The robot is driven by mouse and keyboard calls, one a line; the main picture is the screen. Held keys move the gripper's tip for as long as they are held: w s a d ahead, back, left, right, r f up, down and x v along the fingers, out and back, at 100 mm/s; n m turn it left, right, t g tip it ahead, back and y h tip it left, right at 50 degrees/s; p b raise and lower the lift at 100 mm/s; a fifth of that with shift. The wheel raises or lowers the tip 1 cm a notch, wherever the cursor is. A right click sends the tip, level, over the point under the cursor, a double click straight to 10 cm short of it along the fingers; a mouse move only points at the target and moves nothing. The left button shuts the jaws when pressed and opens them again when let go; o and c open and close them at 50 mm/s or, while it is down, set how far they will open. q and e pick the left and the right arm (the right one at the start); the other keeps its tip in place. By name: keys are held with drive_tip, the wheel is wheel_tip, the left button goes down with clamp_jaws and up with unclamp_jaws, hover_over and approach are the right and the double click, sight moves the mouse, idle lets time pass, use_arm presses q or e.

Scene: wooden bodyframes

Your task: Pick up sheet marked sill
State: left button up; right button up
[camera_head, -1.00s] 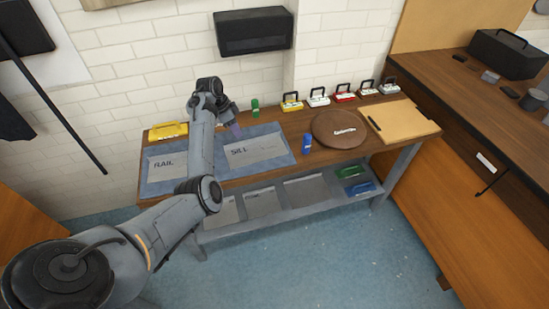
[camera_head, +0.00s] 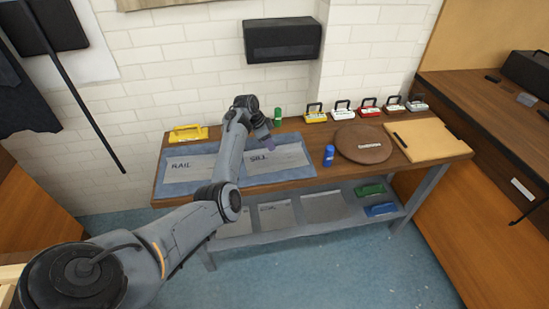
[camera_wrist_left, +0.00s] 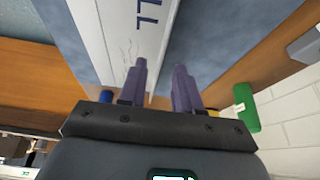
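The sheet marked SILL (camera_head: 288,157) is pale and lies flat on the blue-grey mat on the bench. In the left wrist view the sheet (camera_wrist_left: 118,40) shows part of its lettering and extends behind the fingers. My left gripper (camera_head: 270,145) is over the far left part of the sheet. I cannot tell whether the fingertips touch the sheet. My right gripper is not in view.
The RAIL sheet (camera_head: 187,169) lies left on the mat (camera_head: 232,184). A green cylinder (camera_head: 278,114) stands behind, a blue one (camera_head: 329,155) to the right. A round brown board (camera_head: 362,145), a clipboard (camera_head: 425,139) and several handled boxes occupy the bench's right half.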

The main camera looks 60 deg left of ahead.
sight(275, 155)
use_arm(q)
drive_tip(key=shift+x, duration=1.25)
drive_tip(key=shift+c, duration=0.2)
clamp_jaws()
